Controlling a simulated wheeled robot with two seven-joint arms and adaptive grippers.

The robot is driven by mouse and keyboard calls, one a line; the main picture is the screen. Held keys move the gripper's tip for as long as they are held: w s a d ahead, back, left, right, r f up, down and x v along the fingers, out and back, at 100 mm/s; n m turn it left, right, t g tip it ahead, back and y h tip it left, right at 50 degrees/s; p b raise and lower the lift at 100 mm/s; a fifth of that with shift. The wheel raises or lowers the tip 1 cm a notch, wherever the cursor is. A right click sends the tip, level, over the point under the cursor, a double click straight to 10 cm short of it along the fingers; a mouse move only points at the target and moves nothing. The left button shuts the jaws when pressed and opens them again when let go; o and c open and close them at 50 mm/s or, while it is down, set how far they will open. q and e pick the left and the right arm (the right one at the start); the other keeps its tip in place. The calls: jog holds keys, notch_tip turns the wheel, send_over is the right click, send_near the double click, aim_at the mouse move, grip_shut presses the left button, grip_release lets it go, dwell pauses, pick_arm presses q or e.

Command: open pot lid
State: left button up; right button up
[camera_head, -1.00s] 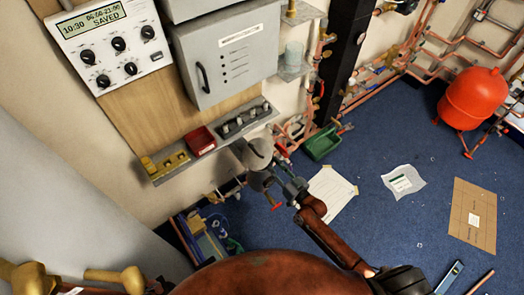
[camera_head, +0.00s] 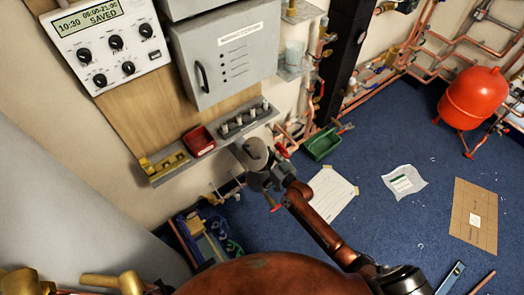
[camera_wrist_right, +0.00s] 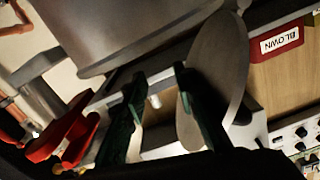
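A small grey metal pot (camera_head: 261,181) sits below the wall shelf in the head view. Its round grey lid (camera_head: 252,153) stands tilted above it. In the right wrist view the lid (camera_wrist_right: 228,62) shows as a slanted oval plate, and a broad grey surface beside it seems to be the pot (camera_wrist_right: 125,30). My right gripper (camera_wrist_right: 157,95) has its two dark green fingers apart. One finger overlaps the lid in the picture; I cannot tell whether it touches. In the head view my right gripper (camera_head: 284,172) is beside the pot, partly hidden.
A shelf with a red tray (camera_head: 199,141) and fuse holders (camera_head: 243,120) is just above the lid, under a grey cabinet (camera_head: 226,55). Copper pipes and a red-handled valve (camera_head: 275,207) are close to the gripper.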

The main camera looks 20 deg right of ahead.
jog(key=shift+c, duration=0.5)
grip_shut()
jog(key=c, duration=0.5)
grip_release()
jog(key=o, duration=0.6)
jog(key=shift+s, duration=0.1)
jog(key=shift+s, duration=0.1)
